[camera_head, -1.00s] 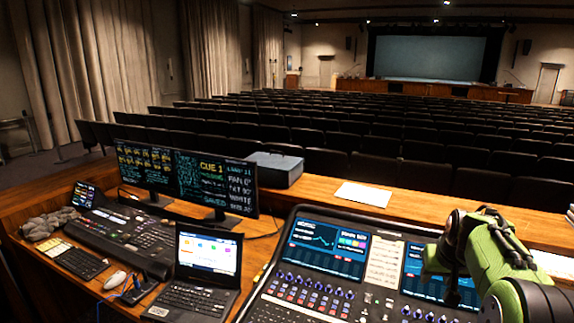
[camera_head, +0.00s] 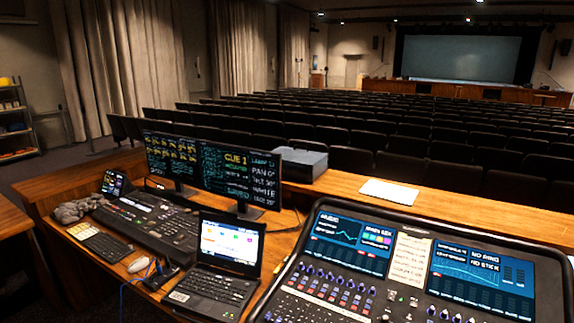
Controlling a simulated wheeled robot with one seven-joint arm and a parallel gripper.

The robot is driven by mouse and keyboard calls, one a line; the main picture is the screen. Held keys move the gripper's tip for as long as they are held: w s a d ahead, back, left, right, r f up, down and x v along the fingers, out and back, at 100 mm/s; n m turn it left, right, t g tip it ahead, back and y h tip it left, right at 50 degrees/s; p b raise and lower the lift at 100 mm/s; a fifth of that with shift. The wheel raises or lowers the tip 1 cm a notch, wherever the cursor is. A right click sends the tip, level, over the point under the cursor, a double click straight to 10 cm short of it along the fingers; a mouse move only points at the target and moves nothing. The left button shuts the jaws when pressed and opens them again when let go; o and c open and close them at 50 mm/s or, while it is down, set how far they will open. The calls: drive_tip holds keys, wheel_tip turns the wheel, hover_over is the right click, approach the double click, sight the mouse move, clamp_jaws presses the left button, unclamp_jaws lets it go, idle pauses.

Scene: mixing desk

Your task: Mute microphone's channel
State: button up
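The large mixing desk (camera_head: 405,217) stands at the lower right in the head view, with its front part cut off by the bottom edge. Its left screen (camera_head: 346,240) and right screen (camera_head: 482,279) are lit. A pale handwritten label strip (camera_head: 409,259) lies between them. Rows of knobs and small buttons (camera_head: 335,289) run below the left screen. The faders are not visible, and I cannot tell which channel is the microphone's. My gripper and arm are not in view.
A laptop (camera_head: 222,265) stands left of the desk. Two monitors (camera_head: 240,177), a smaller console (camera_head: 150,221) and a keyboard (camera_head: 101,242) are farther left. A grey box (camera_head: 301,164) and white paper (camera_head: 390,191) lie on the wooden ledge. Seat rows fill the room behind.

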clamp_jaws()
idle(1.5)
